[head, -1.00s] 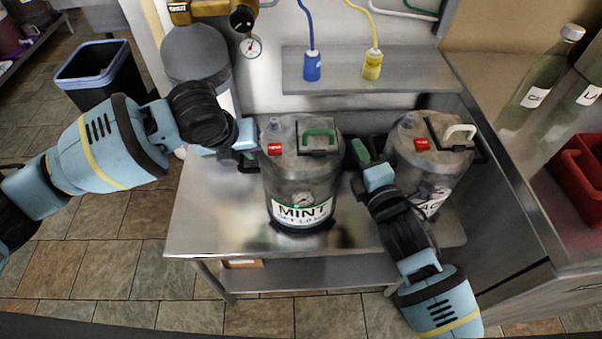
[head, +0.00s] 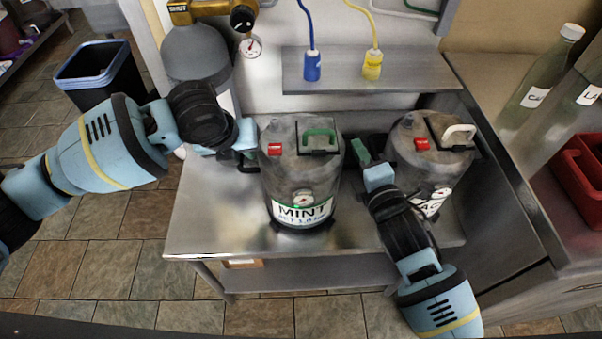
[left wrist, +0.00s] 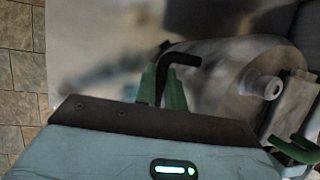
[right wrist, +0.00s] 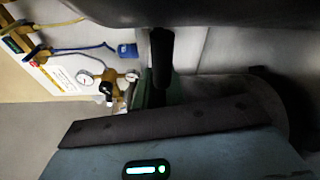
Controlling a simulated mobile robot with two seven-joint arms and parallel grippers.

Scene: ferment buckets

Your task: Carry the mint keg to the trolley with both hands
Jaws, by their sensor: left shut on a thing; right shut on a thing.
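The mint keg (head: 290,180) is a grey metal keg with a green top handle and a MINT label. It stands upright on or just above the steel bench (head: 215,215); I cannot tell if its base touches. My left gripper (head: 247,158) is shut on the black side handle (left wrist: 185,58) at the keg's left. My right gripper (head: 361,155) is shut on the black handle (right wrist: 161,50) at its right side, between this keg and a second one. The wrist views show the fingers around these handles. I cannot make out a trolley.
A second grey keg (head: 421,165) with a white handle stands close to the right, near my right arm. A shelf (head: 430,77) with blue and yellow connectors is behind. A gas cylinder (head: 197,55) and a black bin (head: 103,75) are back left. Tiled floor is free at left.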

